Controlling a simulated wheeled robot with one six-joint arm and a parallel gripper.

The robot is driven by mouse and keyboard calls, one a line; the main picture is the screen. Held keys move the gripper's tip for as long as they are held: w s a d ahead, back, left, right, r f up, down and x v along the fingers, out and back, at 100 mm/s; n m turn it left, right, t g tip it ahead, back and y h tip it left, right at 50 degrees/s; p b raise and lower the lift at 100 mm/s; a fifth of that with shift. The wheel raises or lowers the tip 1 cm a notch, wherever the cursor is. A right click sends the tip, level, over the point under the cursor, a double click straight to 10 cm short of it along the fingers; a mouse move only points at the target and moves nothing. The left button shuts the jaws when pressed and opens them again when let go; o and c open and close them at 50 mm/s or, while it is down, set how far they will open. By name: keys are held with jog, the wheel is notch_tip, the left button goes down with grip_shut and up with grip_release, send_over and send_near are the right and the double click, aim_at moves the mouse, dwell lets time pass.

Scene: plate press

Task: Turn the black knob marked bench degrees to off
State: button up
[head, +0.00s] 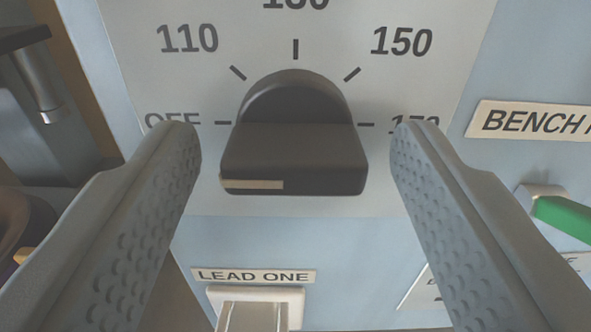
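The black knob (293,150) sits in the middle of the head view on a pale dial plate (345,22). Its grip bar lies level, and a pale pointer strip (252,184) runs along the left half of the bar, toward the OFF mark (172,121). The dial also reads 110 (188,38), 150 (402,41) and, partly hidden by the right finger, 170. The top number is cut off. My gripper (295,130) is open, with one finger on each side of the knob and a visible gap on both sides.
A "LEAD ONE" label (254,276) is below, above a white socket with a metal piece (253,313). At right are a cut-off "BENCH" label (530,121) and a green handle (562,220). A dark fixture with a metal cylinder (38,85) is at left.

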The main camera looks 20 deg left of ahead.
jog(key=v, duration=1.7)
jog(key=shift+s, duration=0.2)
jog(key=shift+d+r, duration=0.1)
dwell(0.3)
jog(key=s+d+r+m+h, duration=0.1)
jog(key=s+d, duration=0.5)
jog(key=s, duration=0.4)
jog(key=s+d+r+m+h, duration=0.1)
jog(key=s+d+r+h, duration=0.1)
jog(key=s+d, duration=0.5)
jog(key=s+d+r+m+h, duration=0.1)
jog(key=s+d, duration=0.5)
jog(key=s, duration=0.8)
jog(key=shift+s+d+r+h, duration=0.3)
jog(key=shift+h, duration=0.2)
